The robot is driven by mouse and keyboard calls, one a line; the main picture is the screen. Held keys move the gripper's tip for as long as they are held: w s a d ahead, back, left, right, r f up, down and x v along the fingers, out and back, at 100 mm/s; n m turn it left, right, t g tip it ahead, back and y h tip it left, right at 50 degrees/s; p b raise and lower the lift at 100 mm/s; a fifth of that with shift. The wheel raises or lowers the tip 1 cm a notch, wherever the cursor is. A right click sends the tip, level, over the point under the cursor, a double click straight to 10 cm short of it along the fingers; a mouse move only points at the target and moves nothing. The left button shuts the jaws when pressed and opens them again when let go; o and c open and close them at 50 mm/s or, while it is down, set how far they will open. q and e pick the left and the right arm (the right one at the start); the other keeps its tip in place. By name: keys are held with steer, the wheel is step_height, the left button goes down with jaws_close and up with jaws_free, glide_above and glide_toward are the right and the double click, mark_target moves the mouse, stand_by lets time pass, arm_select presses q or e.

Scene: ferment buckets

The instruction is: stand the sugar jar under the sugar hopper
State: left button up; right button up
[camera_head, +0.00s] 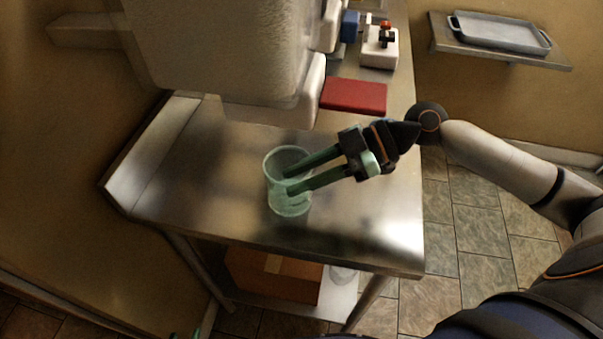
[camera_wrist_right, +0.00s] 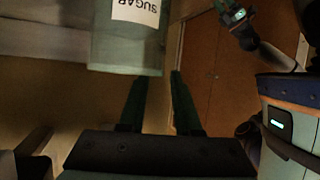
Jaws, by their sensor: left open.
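The sugar jar (camera_head: 290,206) is a clear greenish vessel at the middle of the steel worktop. In the right wrist view, the jar (camera_wrist_right: 126,50) shows a white SUGAR label, upside down. My right gripper (camera_head: 288,181) comes in from the right, its two green fingers apart and overlapping the jar. I cannot tell whether they clasp its wall. My left gripper (camera_wrist_right: 238,15) is open and apart from the jar, at the top of the right wrist view. A large pale hopper-like body (camera_head: 215,50) stands behind the jar; no label shows on it, so I cannot confirm it is the sugar hopper.
The steel worktop (camera_head: 180,185) is bare left of the jar. A red block (camera_head: 354,96) lies behind the jar, with a small white device (camera_head: 379,48) beyond it. A tray (camera_head: 500,32) rests on a wall shelf. A brown box (camera_head: 275,274) sits below the worktop.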

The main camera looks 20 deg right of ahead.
steer(key=shift+r, duration=0.1)
steer(key=b+v, duration=0.1)
steer(key=v, duration=1.1)
steer(key=shift+r, duration=0.1)
